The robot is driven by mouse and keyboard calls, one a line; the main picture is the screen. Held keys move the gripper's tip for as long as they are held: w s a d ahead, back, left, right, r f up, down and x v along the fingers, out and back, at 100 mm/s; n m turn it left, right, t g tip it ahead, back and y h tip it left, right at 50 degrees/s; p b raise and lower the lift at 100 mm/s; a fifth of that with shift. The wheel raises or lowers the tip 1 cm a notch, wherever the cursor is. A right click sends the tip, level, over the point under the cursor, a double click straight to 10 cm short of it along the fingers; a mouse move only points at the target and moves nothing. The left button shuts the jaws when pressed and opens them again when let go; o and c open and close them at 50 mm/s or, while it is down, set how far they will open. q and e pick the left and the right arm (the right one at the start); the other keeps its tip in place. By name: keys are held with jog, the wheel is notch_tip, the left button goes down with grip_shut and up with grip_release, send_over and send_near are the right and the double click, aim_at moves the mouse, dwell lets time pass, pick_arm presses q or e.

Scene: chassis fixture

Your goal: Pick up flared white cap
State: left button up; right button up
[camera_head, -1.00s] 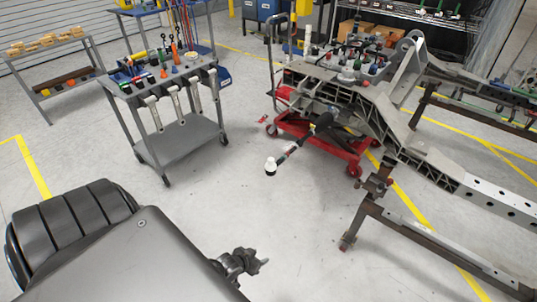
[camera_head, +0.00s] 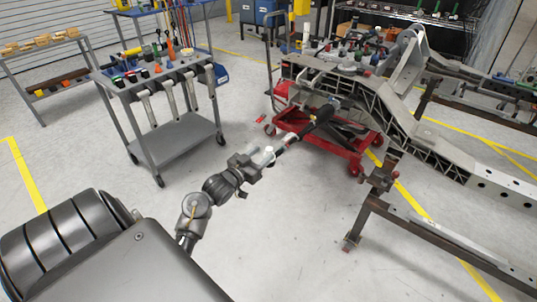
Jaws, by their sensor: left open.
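A flared white cap (camera_head: 268,153) is at the near end of a black rod (camera_head: 316,117) that sticks out from the chassis fixture (camera_head: 390,115) toward the lower left. My left gripper (camera_head: 259,162) is open and right at the cap, with its grey jaws beside or around it. The jaws partly hide the cap's lower part, and I cannot tell whether they touch it. My left arm comes up from the lower left. My right gripper is not in view.
A red wheeled lift (camera_head: 345,150) stands under the fixture. A grey tool cart (camera_head: 178,137) with several tools is at the left. A steel stand (camera_head: 430,240) is at the right.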

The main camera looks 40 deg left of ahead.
aim_at(267, 151)
pick_arm(q)
jog(key=shift+w, duration=3.1)
